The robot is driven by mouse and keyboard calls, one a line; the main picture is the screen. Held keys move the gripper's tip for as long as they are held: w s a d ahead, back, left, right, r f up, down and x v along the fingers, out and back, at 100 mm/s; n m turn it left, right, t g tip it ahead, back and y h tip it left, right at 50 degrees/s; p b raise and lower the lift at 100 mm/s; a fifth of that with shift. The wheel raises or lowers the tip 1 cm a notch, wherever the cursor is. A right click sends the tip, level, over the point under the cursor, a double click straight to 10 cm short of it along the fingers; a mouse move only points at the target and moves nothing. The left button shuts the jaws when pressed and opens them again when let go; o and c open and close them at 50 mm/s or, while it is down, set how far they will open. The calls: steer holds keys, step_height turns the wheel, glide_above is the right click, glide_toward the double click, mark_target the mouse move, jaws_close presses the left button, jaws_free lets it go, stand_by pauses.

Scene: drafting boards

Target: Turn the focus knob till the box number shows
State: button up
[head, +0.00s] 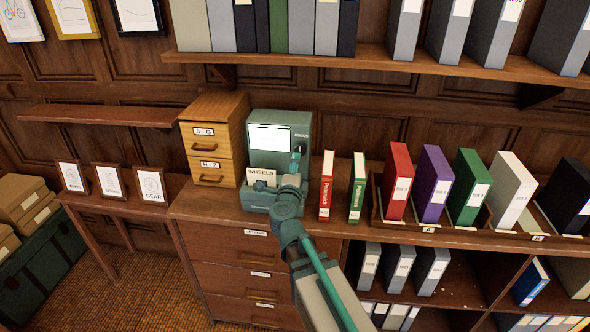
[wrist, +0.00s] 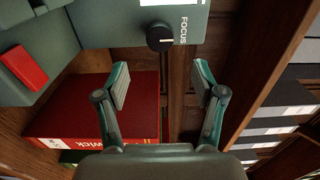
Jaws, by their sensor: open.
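The grey-green reader (head: 262,128) stands on the wooden cabinet, with a pale screen (head: 269,138) on which I can read no number. A card marked WHEELS sits at its lower front. In the wrist view the black focus knob (wrist: 160,38) is on the reader's panel, beside the word FOCUS, with a white line on its face. My gripper (wrist: 160,82) is open and empty, its two fingers spread to either side of the knob's line and a little short of it. In the head view my gripper (head: 296,163) is in front of the reader's right side and partly hides it.
A red-and-white book (head: 327,186) and a green-and-white book (head: 357,188) stand close right of the reader. Coloured binders (head: 397,181) stand in a rack farther right. A small wooden drawer unit (head: 214,139) is close on the left. A shelf (head: 400,62) runs above.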

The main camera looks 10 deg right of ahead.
mark_target(300, 151)
steer(key=x, duration=0.9)
steer(key=shift+r+b, duration=0.1)
steer(key=shift+b, duration=0.3)
steer(key=shift+x, duration=1)
steer(key=m+b, duration=0.1)
steer(key=m, duration=0.2)
steer(key=shift+f+b, duration=0.3)
steer(key=shift+b, duration=0.05)
steer(key=shift+r+m+b, duration=0.2)
steer(key=shift+m+b, duration=0.1)
steer(key=shift+m, duration=0.6)
steer(key=shift+c, duration=0.4)
steer(key=c, duration=1.1)
